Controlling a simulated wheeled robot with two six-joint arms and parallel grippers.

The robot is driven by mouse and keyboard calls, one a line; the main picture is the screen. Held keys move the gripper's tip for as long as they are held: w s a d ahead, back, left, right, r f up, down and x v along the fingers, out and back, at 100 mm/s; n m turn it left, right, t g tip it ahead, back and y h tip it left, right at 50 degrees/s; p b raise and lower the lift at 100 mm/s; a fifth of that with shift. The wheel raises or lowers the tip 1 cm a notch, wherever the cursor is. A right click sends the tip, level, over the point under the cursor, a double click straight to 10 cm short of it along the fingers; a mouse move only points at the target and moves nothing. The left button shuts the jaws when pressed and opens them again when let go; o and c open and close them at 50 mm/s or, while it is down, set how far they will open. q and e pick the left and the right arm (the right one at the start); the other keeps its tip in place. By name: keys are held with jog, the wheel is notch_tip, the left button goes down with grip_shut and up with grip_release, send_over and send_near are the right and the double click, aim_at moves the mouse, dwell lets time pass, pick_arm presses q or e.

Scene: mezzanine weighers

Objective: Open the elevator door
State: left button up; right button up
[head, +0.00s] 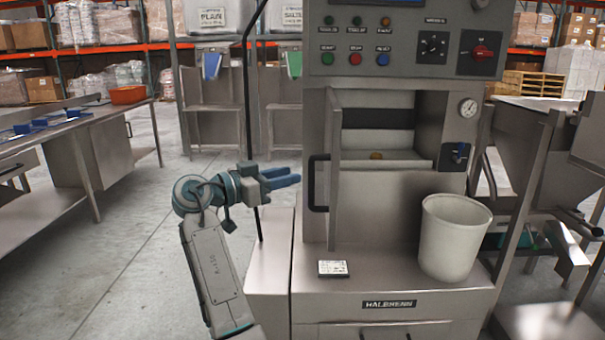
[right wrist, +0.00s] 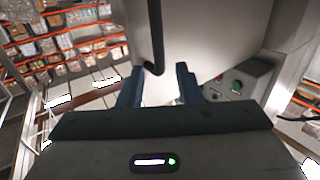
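The elevator door (head: 334,165) is a narrow grey panel on the front of the steel machine. It looks swung outward, seen nearly edge-on, with the compartment (head: 380,130) exposed beside it. Its black bar handle (head: 313,184) sticks out to the left; in the right wrist view the handle (right wrist: 156,40) hangs down with its bent end near the gap between the fingers. My right gripper (head: 283,178) has blue fingers pointing at the handle from the left, apart from it in the head view. In the right wrist view the gripper (right wrist: 159,75) is open and empty. My left gripper is out of view.
A white bin (head: 453,238) and a small white label card (head: 333,268) are on the machine's lower ledge. A control panel (head: 405,45) with buttons is above. A thin black pole (head: 247,110) stands close behind my right gripper. A steel table (head: 60,135) stands at left; open floor lies between.

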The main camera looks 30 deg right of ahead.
jog(key=a, duration=0.3)
jog(key=shift+a, duration=0.3)
